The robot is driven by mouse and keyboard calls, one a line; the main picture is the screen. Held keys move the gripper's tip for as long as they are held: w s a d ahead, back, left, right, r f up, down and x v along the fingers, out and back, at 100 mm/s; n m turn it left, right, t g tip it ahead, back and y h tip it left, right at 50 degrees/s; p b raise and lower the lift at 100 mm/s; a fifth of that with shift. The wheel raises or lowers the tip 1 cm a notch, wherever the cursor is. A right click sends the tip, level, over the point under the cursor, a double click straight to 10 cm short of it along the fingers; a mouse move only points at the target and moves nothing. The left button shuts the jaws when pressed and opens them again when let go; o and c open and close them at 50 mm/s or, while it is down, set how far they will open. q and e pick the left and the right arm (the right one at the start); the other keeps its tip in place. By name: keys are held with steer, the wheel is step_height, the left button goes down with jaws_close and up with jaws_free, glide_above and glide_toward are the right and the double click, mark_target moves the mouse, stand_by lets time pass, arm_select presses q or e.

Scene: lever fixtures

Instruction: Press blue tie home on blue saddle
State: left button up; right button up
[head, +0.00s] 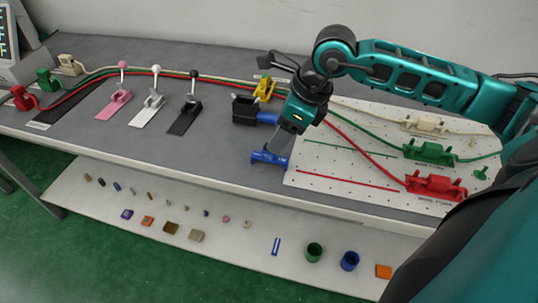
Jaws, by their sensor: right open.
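A blue saddle-like part (268,158) sits at the front edge of the table, by the left edge of the white pegboard. My right gripper (265,148) comes down from the upper right, open, with its grey fingers just above and beside this part. Whether it touches the part cannot be told. The tie cannot be told apart from the saddle at this size, and the fingers hide some of the blue part. Another blue piece (267,119) lies beside the black block (244,109) behind the gripper. My left gripper is not in view.
The white pegboard (330,178) carries red (435,187), green (430,152) and cream (425,125) saddles with cables. Pink (115,102), white (148,108) and black (185,116) levers stand to the left. The lower shelf (90,205) holds small loose parts.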

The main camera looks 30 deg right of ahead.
mark_target(270, 157)
steer(key=x, duration=0.6)
steer(key=shift+a+f, duration=0.1)
steer(key=shift+f, duration=0.2)
jaws_close()
